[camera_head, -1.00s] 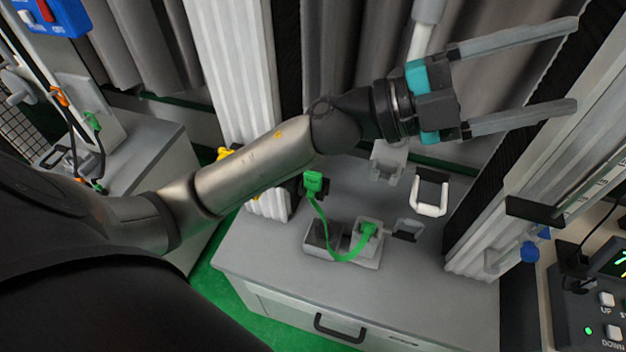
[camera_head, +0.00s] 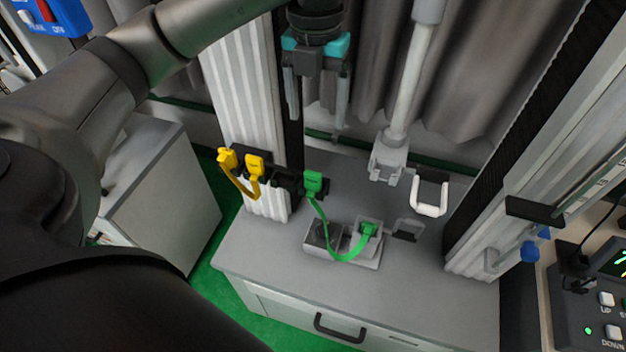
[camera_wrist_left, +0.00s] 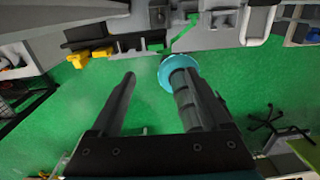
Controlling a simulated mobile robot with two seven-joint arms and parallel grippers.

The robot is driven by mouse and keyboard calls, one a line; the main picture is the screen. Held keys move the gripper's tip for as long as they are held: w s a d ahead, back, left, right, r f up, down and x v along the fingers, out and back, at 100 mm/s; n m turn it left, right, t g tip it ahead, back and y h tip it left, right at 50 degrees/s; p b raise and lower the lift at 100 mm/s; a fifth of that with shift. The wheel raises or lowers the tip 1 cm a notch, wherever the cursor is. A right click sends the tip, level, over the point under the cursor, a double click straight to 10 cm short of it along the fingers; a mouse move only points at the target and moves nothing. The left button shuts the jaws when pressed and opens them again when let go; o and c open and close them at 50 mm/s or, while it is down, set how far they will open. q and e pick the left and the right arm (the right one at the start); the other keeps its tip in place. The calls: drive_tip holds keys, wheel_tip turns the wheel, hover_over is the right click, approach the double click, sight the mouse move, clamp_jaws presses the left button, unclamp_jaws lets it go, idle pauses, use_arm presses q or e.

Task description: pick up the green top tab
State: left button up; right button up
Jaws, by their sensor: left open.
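The green top tab (camera_head: 313,183) is a small green block on the dark bracket by the white ribbed column. A green strap (camera_head: 328,232) hangs from it and curves to a green plug (camera_head: 369,230) in a grey socket block on the cabinet top. My left gripper (camera_head: 317,112) is open and empty, fingers pointing down, above the tab in the picture and apart from it. My right gripper is not in view.
Two yellow tabs (camera_head: 254,168) joined by a yellow strap sit left of the green tab. A white-handled grey latch (camera_head: 430,194) and a hanging pale rod (camera_head: 398,115) stand right of it. The cabinet top (camera_head: 262,240) is clear at front left. A control box (camera_head: 600,310) is at right.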

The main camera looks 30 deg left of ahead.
sight(313, 173)
use_arm(q)
drive_tip(key=f, duration=1)
drive_tip(key=f+p, duration=0.1)
drive_tip(key=f, duration=0.4)
drive_tip(key=shift+a, duration=0.3)
clamp_jaws()
